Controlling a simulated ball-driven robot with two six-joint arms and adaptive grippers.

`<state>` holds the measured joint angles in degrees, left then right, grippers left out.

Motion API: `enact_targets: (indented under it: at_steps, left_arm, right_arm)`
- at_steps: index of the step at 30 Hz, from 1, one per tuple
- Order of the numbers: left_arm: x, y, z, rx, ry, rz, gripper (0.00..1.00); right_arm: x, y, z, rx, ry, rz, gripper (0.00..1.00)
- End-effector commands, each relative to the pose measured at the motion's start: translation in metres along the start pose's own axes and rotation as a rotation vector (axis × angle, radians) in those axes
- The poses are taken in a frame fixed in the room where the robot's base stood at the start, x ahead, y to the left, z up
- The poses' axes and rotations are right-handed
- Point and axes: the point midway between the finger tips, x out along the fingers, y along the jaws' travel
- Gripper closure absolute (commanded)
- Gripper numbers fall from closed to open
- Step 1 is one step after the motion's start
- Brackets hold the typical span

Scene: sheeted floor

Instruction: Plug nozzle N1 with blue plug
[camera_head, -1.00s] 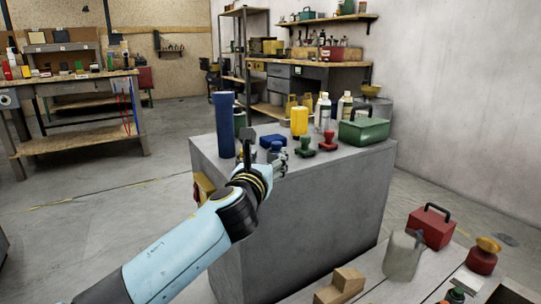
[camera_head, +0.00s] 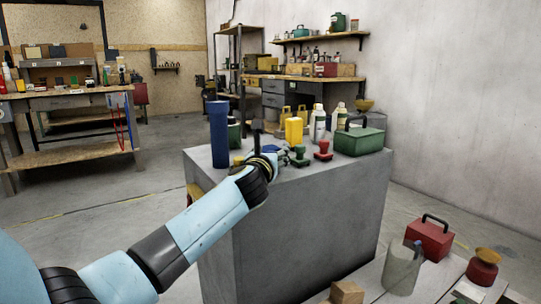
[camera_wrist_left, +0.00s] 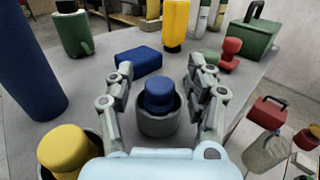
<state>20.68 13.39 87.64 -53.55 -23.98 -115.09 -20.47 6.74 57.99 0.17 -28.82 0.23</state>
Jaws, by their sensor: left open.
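In the left wrist view a blue plug (camera_wrist_left: 158,92) with a rounded top stands upright in a round grey holder (camera_wrist_left: 159,126). My left gripper (camera_wrist_left: 160,76) is open, with one finger on each side of the plug and holder; no grip on the plug shows. In the head view my left gripper (camera_head: 277,158) is at the grey block's top, its fingers partly hidden by my wrist. A yellow plug (camera_wrist_left: 64,148) sits in a dark holder at lower left of the wrist view. I cannot make out any N1 label or tell which thing is nozzle N1. My right gripper is out of view.
A tall blue cylinder (camera_head: 218,134) and a blue box (camera_wrist_left: 139,61) stand near the gripper on the grey block (camera_head: 310,225). Green (camera_head: 299,155) and red (camera_head: 323,150) knobbed pieces, bottles and a green toolbox (camera_head: 359,140) stand further right.

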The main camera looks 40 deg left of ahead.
Motion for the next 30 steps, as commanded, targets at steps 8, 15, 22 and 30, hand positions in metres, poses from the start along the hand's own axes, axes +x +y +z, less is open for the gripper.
enact_targets:
  at_steps: [8, 15, 22, 30]
  left_arm:
    - [-0.0002, 0.0004, -0.0001, 0.001, 0.0, 0.001, 0.75]
    - [-0.0001, 0.0021, -0.0002, 0.004, 0.001, 0.005, 1.0]
    - [0.0, 0.0028, -0.0003, 0.007, 0.001, 0.006, 0.58]
    - [-0.0002, 0.0014, -0.0005, 0.003, 0.001, 0.003, 0.45]
  right_arm:
    - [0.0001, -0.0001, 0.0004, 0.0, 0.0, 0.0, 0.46]
    - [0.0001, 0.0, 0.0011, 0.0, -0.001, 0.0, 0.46]
    - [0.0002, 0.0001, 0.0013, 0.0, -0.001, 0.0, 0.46]
    - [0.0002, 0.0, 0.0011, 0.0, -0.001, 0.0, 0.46]
